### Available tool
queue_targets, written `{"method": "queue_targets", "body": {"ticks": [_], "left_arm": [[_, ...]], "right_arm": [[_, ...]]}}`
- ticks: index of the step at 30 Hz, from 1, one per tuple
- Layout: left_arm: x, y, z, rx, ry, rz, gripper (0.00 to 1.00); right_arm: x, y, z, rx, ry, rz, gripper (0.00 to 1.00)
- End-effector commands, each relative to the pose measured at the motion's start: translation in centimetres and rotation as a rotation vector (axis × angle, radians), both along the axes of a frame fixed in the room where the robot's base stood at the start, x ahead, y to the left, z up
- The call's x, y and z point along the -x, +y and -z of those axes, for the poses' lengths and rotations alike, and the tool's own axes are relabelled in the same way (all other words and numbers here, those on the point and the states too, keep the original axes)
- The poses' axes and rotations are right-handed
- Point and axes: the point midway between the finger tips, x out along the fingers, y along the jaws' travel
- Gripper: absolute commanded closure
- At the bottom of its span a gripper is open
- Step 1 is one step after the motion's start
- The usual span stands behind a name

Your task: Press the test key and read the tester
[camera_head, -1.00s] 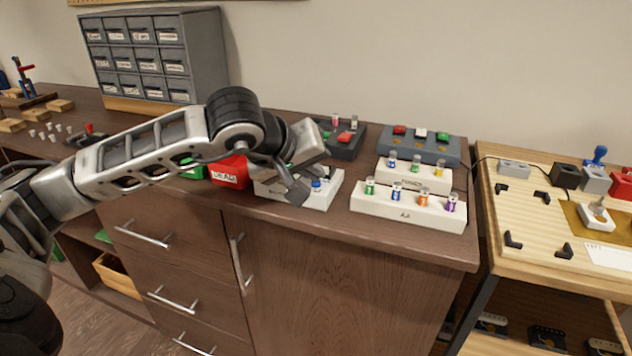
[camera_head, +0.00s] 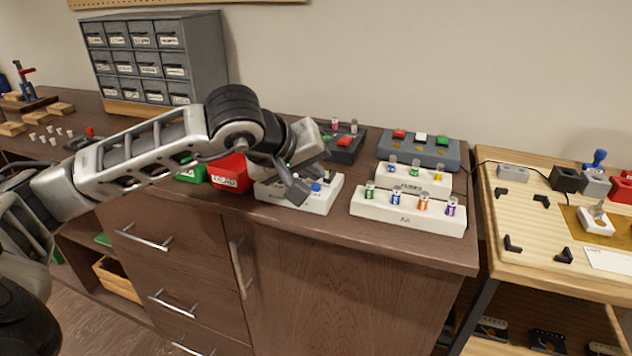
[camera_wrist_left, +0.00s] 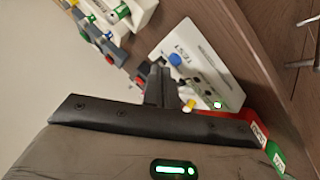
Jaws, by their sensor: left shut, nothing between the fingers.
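The tester is a white box (camera_head: 325,200) near the counter's front edge. Its blue key (camera_head: 316,187) shows just right of my left gripper's fingers (camera_head: 299,198). The gripper is shut and empty, low over the tester, and hides part of its top. In the left wrist view the tester (camera_wrist_left: 228,86) carries the word TEST beside the blue key (camera_wrist_left: 176,59). A small green light (camera_wrist_left: 217,105) glows on it. The closed fingers (camera_wrist_left: 157,72) are beside the key; I cannot tell whether they touch the box. My right gripper is not in view.
A red bin (camera_head: 229,173) stands left of the tester. A grey box with coloured buttons (camera_head: 418,150) is farther back. A wooden bench (camera_head: 535,220) adjoins at right.

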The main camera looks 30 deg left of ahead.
Motion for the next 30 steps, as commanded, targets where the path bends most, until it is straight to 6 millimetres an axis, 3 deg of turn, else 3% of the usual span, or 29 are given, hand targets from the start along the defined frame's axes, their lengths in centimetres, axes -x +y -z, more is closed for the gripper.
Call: {"method": "queue_targets", "body": {"ticks": [14,30], "left_arm": [[0.0,0.0,-0.8,0.001,-0.001,0.001,1.00],[0.0,0.0,-5.6,0.001,-0.001,0.001,1.00]], "right_arm": [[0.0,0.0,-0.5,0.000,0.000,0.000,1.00],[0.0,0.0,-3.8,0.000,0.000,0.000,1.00]]}}
